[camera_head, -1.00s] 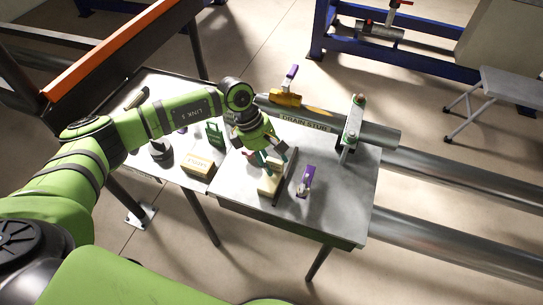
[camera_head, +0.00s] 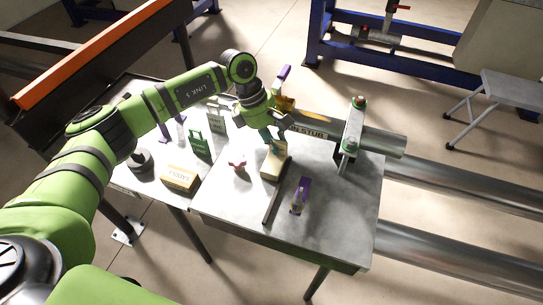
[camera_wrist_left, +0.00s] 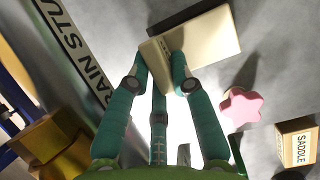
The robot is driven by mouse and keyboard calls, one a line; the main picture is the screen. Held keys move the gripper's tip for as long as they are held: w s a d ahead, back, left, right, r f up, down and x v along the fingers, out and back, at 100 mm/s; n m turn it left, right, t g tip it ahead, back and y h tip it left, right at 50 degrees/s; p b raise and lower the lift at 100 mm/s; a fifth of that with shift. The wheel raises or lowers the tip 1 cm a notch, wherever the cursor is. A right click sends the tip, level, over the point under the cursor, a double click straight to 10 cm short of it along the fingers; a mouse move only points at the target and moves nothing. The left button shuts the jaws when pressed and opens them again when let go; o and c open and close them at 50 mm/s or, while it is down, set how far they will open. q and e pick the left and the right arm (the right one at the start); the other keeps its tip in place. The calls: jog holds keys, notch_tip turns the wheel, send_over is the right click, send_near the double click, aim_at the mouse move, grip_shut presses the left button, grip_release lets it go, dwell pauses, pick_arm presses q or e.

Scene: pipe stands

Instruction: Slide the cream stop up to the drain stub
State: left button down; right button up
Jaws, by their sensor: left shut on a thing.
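The cream stop (camera_head: 272,166) is a pale block on the grey table, beside a dark rail (camera_head: 271,205). The drain stub (camera_head: 312,131) is a grey pipe with a "DRAIN STUB" label, lying across the back of the table. My left gripper (camera_head: 274,143) is shut on the stop's end nearest the stub. My right gripper is not in view.
A pink star knob (camera_head: 237,166) stands left of the stop. A "SADDLE" box (camera_head: 179,179) and a green holder (camera_head: 199,145) stand farther left. A purple clamp (camera_head: 301,196) is to the right.

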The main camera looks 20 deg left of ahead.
pick_arm(q)
jog(key=shift+f, duration=0.15)
jog(key=shift+s, duration=0.1)
jog(key=c, duration=1.1)
grip_release()
jog(key=shift+o, duration=0.2)
jog(key=shift+a+r, duration=0.1)
jog(key=shift+r, duration=0.25)
jog(key=v, duration=1.1)
jog(key=shift+r, duration=0.25)
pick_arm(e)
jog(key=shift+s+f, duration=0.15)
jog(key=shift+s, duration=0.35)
pick_arm(q)
jog(key=shift+a, duration=0.15)
